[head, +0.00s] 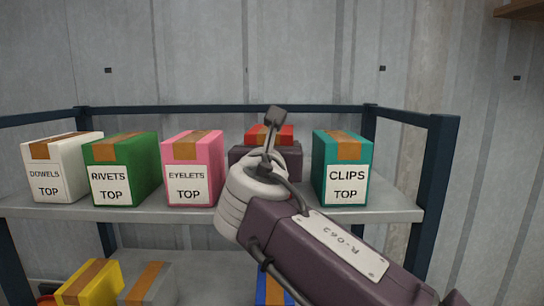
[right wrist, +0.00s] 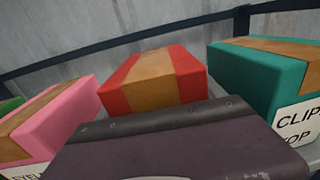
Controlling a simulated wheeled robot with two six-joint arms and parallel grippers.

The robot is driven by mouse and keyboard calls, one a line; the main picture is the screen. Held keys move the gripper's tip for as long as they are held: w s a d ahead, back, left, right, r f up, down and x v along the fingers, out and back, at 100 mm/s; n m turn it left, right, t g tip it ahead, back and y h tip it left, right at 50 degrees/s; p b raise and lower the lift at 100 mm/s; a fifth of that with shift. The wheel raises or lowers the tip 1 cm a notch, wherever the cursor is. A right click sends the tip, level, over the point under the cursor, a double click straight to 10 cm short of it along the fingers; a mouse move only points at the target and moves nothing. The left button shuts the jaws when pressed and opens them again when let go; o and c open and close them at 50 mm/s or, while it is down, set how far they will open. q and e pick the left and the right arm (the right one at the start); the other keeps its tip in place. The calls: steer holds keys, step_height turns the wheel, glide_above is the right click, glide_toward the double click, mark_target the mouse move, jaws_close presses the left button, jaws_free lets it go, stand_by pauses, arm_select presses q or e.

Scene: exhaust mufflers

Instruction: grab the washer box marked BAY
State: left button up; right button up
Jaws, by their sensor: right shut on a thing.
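A red box (head: 284,134) with a brown tape strip stands on the upper shelf, mostly hidden behind my right gripper (head: 266,156). In the right wrist view the red box (right wrist: 153,80) shows its top and tape just beyond the gripper's dark purple body (right wrist: 180,140). The right gripper is shut on the red box. Its fingers and the box's front label are hidden, so I cannot read its name or mark. No label reading washers or BAY is visible. My left gripper is not in view.
A pink EYELETS box (head: 193,168) stands left of the red box and a teal CLIPS box (head: 342,168) right. Green RIVETS (head: 122,168) and white DOWELS (head: 62,168) boxes stand further left. All four read TOP. Yellow (head: 88,283), grey (head: 148,283) and blue (head: 272,290) boxes are below.

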steer(key=s+a+r+b, duration=0.1)
steer(key=s+b, duration=0.4)
steer(key=s, duration=1.3)
steer(key=shift+a+r, duration=0.25)
steer(key=shift+r, duration=0.3)
